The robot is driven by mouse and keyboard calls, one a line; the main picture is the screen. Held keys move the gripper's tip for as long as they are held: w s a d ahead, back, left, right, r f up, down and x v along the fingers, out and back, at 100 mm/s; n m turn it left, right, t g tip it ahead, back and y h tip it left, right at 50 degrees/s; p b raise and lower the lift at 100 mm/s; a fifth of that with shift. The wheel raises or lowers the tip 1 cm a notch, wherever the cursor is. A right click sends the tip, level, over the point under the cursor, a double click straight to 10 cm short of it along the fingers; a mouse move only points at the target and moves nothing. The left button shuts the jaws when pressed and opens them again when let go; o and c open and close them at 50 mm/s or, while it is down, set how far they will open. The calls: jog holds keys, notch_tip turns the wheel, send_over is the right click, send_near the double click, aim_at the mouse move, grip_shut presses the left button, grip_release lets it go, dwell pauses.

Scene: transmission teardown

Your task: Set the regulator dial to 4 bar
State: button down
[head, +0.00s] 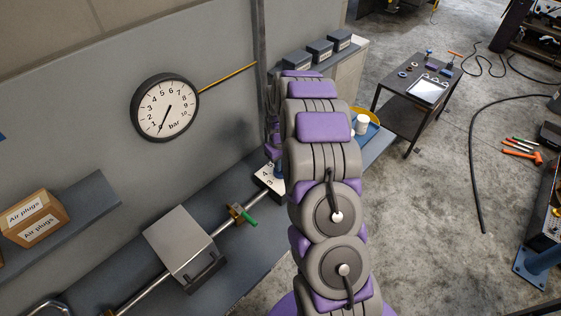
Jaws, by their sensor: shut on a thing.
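The round pressure gauge (166,107) hangs on the grey wall, marked in bar. Its needle points down and slightly left, close to the 0 mark. The regulator's white scale plate (266,180) sits on the pipe below, with the numbers 4 and 3 showing. My gripper (273,152) reaches down at the plate, mostly hidden behind my own arm, and is shut on the regulator dial. The dial itself is almost wholly hidden, so its setting cannot be read.
A brass valve with a green handle (249,219) and a grey metal box (181,243) sit along the pipe, left of the plate. A carton of air plugs (35,219) stands on the left shelf. Small dark bins (320,50) and a white cup (361,124) are beyond my arm.

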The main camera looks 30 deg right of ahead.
jog(key=n, duration=0.5)
jog(key=shift+s+n+p, duration=0.15)
jog(key=shift+n+p, duration=0.15)
jog(key=n, duration=0.5)
jog(key=shift+n, duration=0.4)
jog(key=c, duration=1.3)
grip_release()
jog(key=shift+d, duration=0.15)
jog(key=shift+o, duration=0.7)
